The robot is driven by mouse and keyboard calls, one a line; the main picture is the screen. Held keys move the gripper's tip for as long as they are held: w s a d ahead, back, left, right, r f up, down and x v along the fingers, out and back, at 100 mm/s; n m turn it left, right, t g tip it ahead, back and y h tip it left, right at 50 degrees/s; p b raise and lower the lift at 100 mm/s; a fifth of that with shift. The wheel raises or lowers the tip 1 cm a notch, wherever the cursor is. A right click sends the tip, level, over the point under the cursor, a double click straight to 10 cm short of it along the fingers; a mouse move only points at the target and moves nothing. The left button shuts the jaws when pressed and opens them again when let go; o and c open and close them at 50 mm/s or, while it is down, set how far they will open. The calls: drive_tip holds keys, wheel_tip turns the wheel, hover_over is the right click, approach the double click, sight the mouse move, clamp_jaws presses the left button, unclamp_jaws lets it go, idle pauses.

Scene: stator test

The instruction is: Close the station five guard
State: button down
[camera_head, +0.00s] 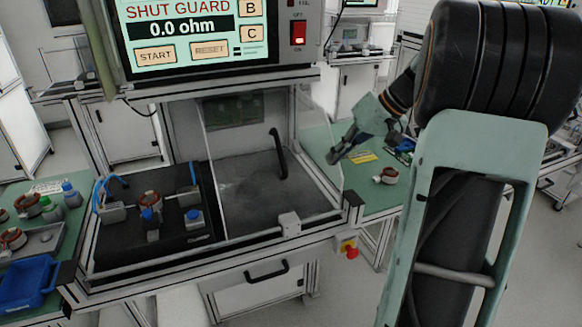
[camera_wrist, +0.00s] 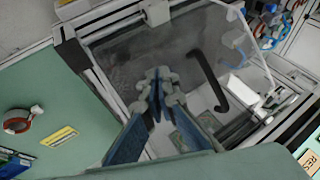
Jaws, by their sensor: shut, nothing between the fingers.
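The guard is a clear sliding panel (camera_head: 240,185) with a black bar handle (camera_head: 279,152). It stands over the right half of the station, and the left half with the test fixture is uncovered. In the wrist view the clear panel (camera_wrist: 150,45) and its handle (camera_wrist: 209,80) lie beyond my fingers. My gripper (camera_head: 333,160) is shut and empty, just right of the guard. In the wrist view my gripper (camera_wrist: 157,85) shows its fingertips together, left of the handle; I cannot tell the gap in depth. The screen (camera_head: 185,30) reads "SHUT GUARD" and 0.0 ohm.
The fixture holds a copper-wound stator (camera_head: 149,201), blue-marked clamps and a blue button (camera_head: 195,218). A green side table (camera_head: 385,208) with another stator (camera_head: 386,176) is at the right. A red stop button (camera_head: 351,253) juts from the front. A blue bin (camera_head: 28,282) stands at left.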

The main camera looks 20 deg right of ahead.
sight(288, 180)
drive_tip(key=shift+t+y, duration=0.3)
drive_tip(key=x, duration=0.9)
drive_tip(key=shift+w+f, duration=0.1)
drive_tip(key=shift+w, duration=0.4)
drive_tip(key=shift+w+a+r+p, duration=0.15)
drive_tip(key=shift+a+p, duration=0.15)
drive_tip(key=shift+a, duration=0.65)
drive_tip(key=shift+w+a+r+p, duration=0.15)
drive_tip(key=shift+a+p, duration=0.1)
drive_tip(key=shift+a, duration=0.65)
drive_tip(key=shift+s, duration=0.1)
drive_tip(key=shift+a, duration=0.1)
